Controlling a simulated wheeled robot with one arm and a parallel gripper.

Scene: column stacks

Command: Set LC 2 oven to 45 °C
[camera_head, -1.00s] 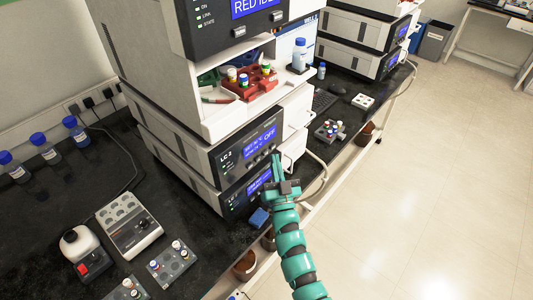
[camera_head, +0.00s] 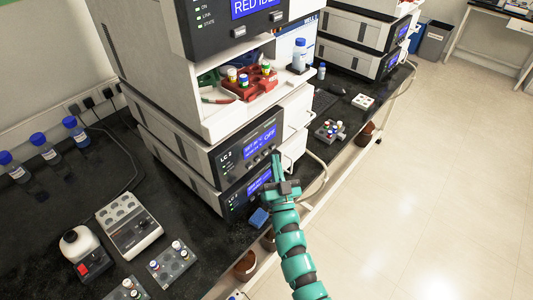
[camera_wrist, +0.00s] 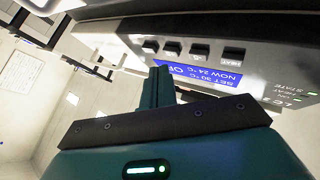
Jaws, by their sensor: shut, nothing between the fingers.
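The LC 2 oven (camera_head: 229,168) is a dark-fronted unit in the column stack. Its blue display (camera_head: 259,141) also shows in the wrist view (camera_wrist: 205,78), rotated, reading SET 30 °C, NOW 24 °C; in the head view it shows OFF. A row of small dark buttons lies beside the display, including one labelled HEAT (camera_wrist: 233,56). My teal gripper (camera_head: 276,157) is shut and empty, with its fingertips (camera_wrist: 161,72) close to the panel by the display and buttons. I cannot tell whether they touch it. The fingers hide part of the display in the wrist view.
Another unit with a blue display (camera_head: 259,182) sits directly below. A red vial rack (camera_head: 256,82) stands on the shelf above. A blue object (camera_head: 258,217) is near the bench edge beside my arm. The floor at right is clear.

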